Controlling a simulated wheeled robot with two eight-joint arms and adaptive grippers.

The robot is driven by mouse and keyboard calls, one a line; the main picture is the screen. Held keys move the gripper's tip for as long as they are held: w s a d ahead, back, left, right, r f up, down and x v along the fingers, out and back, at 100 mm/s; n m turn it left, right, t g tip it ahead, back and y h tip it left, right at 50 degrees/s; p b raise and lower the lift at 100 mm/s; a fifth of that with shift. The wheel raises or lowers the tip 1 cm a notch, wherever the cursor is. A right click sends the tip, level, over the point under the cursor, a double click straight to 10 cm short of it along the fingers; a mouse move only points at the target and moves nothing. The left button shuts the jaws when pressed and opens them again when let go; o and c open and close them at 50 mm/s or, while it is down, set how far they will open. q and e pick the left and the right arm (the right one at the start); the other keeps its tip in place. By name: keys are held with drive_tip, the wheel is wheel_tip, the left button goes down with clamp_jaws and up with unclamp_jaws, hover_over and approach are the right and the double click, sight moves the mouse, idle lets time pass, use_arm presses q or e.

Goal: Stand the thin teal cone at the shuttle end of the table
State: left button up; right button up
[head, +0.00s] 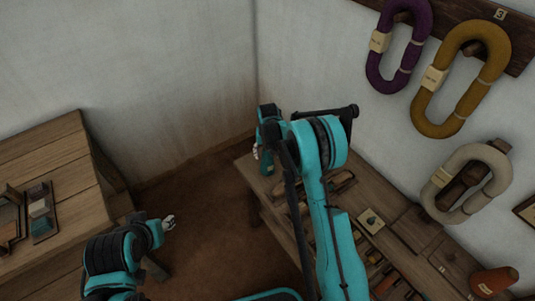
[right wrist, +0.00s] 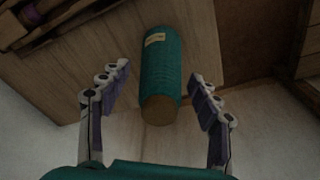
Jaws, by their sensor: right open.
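The thin teal cone (right wrist: 162,75) shows in the right wrist view, with a pale label and a tan end facing the camera. It is between the two spread fingers of my right gripper (right wrist: 161,82), with a gap on each side. It appears to stand on the wooden table (right wrist: 205,50). In the head view, my right gripper (head: 256,151) is at the far left end of the table (head: 248,171), and my arm hides much there. My left gripper (head: 169,222) is above the floor, away from the table; its finger opening is too small to judge.
Shuttle-like wooden pieces (head: 342,181) lie near the table's far end. A small tray (head: 371,221) and a rust-coloured cone (head: 493,280) are further along. Yarn hanks (head: 462,78) hang on the right wall. A wooden bench (head: 75,190) stands at left, with open floor between.

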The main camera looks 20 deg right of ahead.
drive_tip(key=r+p, duration=0.1)
drive_tip(key=r, duration=0.3)
drive_tip(key=s+r+p, duration=0.1)
drive_tip(key=r, duration=0.2)
drive_tip(key=r+p, duration=0.1)
drive_tip(key=r, duration=0.3)
drive_tip(key=shift+s+a+r, duration=0.15)
drive_tip(key=shift+s+r, duration=0.05)
drive_tip(key=shift+r, duration=0.15)
drive_tip(key=s+r+n+t, duration=0.1)
drive_tip(key=s+r+t, duration=0.2)
drive_tip(key=s+r, duration=1.2)
drive_tip(key=s+n+t, duration=0.1)
drive_tip(key=s+t, duration=0.1)
drive_tip(key=s, duration=1.4)
drive_tip(key=shift+s+a+n+t, duration=0.3)
drive_tip(key=shift+s+a+t, duration=0.05)
drive_tip(key=shift+a+t, duration=0.05)
